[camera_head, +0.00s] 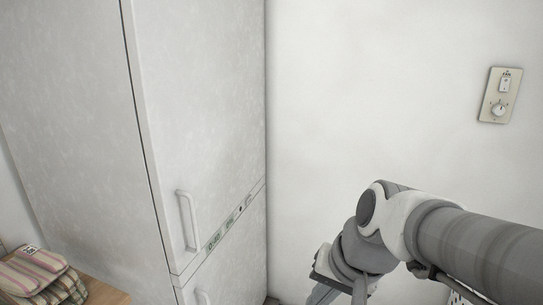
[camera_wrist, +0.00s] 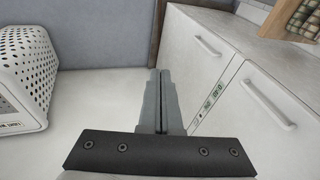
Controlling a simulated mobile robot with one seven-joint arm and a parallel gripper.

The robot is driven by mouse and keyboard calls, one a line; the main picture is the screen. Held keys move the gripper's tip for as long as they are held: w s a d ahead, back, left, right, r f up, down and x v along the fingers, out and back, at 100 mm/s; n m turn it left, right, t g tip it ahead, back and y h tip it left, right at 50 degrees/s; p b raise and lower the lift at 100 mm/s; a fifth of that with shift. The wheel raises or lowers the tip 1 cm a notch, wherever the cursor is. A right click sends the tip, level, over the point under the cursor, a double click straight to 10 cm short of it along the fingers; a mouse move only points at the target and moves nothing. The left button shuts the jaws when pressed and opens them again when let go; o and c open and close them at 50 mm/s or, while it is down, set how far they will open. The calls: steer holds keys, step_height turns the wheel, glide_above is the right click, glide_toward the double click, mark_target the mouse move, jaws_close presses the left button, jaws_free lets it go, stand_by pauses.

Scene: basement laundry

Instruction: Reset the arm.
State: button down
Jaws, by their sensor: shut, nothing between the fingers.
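My gripper (camera_wrist: 160,82) shows in the wrist view with its two grey fingers pressed together and nothing between them. In the head view my arm (camera_head: 400,228) reaches in from the lower right and bends downward. The fingertips cannot be made out there, at the bottom edge. The gripper is apart from the fridge front, with no contact visible.
A white fridge (camera_head: 205,95) with upright handles stands left of my arm; its doors also show in the wrist view (camera_wrist: 212,75). Folded striped cloths (camera_head: 40,275) lie at lower left. A wall switch plate (camera_head: 500,95) is at right. A perforated white basket (camera_wrist: 22,75) is at left.

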steer(key=s+d+r+n+t+h+p, duration=0.1)
steer(key=s+d+r+n+t+h, duration=0.15)
steer(key=s+d+r, duration=0.35)
step_height(320, 180, up, 15)
steer(key=p, duration=1.7)
steer(key=shift+w+d+r+n, duration=0.15)
steer(key=shift+w+d+n, duration=0.15)
steer(key=shift+n, duration=0.15)
